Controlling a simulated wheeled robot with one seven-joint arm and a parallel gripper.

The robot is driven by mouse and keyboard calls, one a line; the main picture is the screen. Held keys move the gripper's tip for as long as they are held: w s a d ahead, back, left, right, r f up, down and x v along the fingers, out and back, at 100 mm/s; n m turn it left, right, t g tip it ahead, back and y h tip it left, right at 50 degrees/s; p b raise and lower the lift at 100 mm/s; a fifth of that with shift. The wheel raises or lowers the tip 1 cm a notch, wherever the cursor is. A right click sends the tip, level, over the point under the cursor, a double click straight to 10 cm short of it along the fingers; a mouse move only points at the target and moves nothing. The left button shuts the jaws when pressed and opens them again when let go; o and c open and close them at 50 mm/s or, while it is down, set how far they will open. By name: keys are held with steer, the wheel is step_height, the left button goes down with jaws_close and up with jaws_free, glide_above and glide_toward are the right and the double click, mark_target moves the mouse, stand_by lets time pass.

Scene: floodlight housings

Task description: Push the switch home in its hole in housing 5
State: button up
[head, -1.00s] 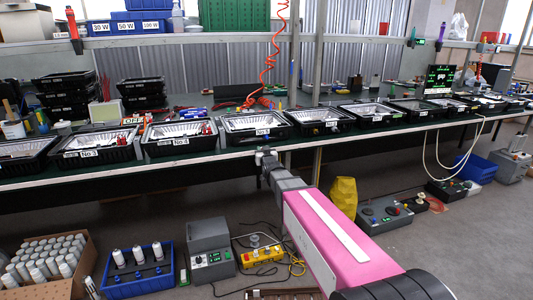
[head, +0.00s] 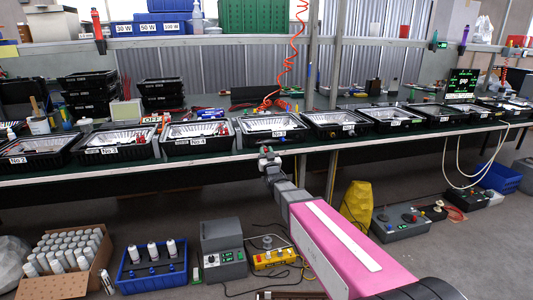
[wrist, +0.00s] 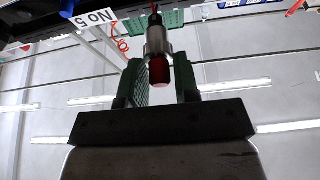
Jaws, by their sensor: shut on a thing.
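Housing 5 (head: 278,134) is a black, open-topped tray with a bright reflector inside, standing at the bench's front edge. Its No 5 label (wrist: 92,17) shows upside down at the upper left of the wrist view. My gripper (head: 267,152) is just below and in front of that housing's front wall. In the wrist view its green fingers (wrist: 160,82) are shut on the switch (wrist: 157,43), a silver collar with a red cap towards me. The switch's dark far end points up towards the housing. The hole is not visible, and I cannot tell whether the switch touches it.
Housing 4 (head: 197,135) stands to the left and another housing (head: 335,122) to the right, close by. A red coiled hose (head: 287,70) hangs behind. Below, a blue crate (head: 150,268), a grey control box (head: 222,250) and a yellow bag (head: 357,203) stand on the floor.

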steer(key=shift+w+a, duration=0.25)
steer(key=shift+w, duration=0.7)
steer(key=shift+w+a, duration=0.3)
steer(key=shift+w, duration=0.7)
steer(key=shift+w+a, duration=0.25)
steer(key=shift+w, duration=0.7)
steer(key=shift+w+a, duration=0.2)
steer(key=shift+w, duration=0.5)
steer(key=shift+w+a, duration=0.2)
steer(key=shift+w, duration=0.45)
stand_by(0.7)
steer(key=o, duration=1)
steer(key=shift+s, duration=0.1)
